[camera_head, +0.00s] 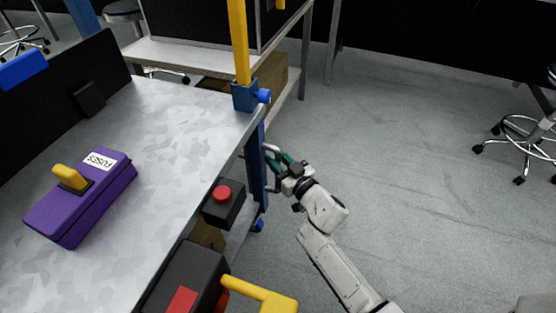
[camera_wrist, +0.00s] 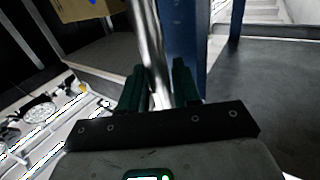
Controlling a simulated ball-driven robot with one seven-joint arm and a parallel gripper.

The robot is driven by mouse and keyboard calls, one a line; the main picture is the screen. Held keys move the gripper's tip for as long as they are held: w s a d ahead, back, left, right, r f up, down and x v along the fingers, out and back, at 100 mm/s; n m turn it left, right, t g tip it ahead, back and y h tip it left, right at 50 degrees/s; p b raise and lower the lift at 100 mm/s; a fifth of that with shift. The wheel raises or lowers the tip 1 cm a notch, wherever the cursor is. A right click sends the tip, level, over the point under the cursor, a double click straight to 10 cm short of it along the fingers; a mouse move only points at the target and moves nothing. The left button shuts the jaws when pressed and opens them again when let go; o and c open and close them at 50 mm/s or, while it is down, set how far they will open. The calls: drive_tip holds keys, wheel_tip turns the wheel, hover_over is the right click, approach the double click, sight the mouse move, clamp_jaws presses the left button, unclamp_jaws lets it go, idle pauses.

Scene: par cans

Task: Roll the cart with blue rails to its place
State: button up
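A blue upright post (camera_head: 256,160) stands at the corner of a metal-topped bench or cart (camera_head: 165,110); I cannot tell whether this is the cart with blue rails. A silver bar handle (camera_head: 271,149) sticks out beside the post. My gripper (camera_head: 277,160) is at this handle, its green fingers around it. In the wrist view the silver bar (camera_wrist: 149,45) runs between the green fingers (camera_wrist: 159,85), which appear to press on it from both sides. The blue post (camera_wrist: 186,40) is just behind. The cart's wheels and lower frame are mostly hidden.
A purple fuse box (camera_head: 85,195) lies on the metal top. A red button box (camera_head: 223,203) is at its edge. A second bench (camera_head: 190,55) stands behind, with a cardboard box (camera_head: 270,78) below. A chair (camera_head: 525,130) is at right; the grey floor (camera_head: 400,130) between is clear.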

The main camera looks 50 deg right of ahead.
clamp_jaws()
drive_tip(key=shift+s, duration=0.1)
drive_tip(key=s+d+p, duration=0.3)
drive_tip(key=s+d, duration=0.2)
drive_tip(key=s, duration=0.8)
drive_tip(key=s+d+p, duration=0.4)
drive_tip(key=s, duration=0.9)
drive_tip(key=shift+s+d+p, duration=0.3)
drive_tip(key=shift+s+d, duration=0.05)
drive_tip(key=shift+s, duration=0.05)
drive_tip(key=shift+o, duration=1.4)
unclamp_jaws()
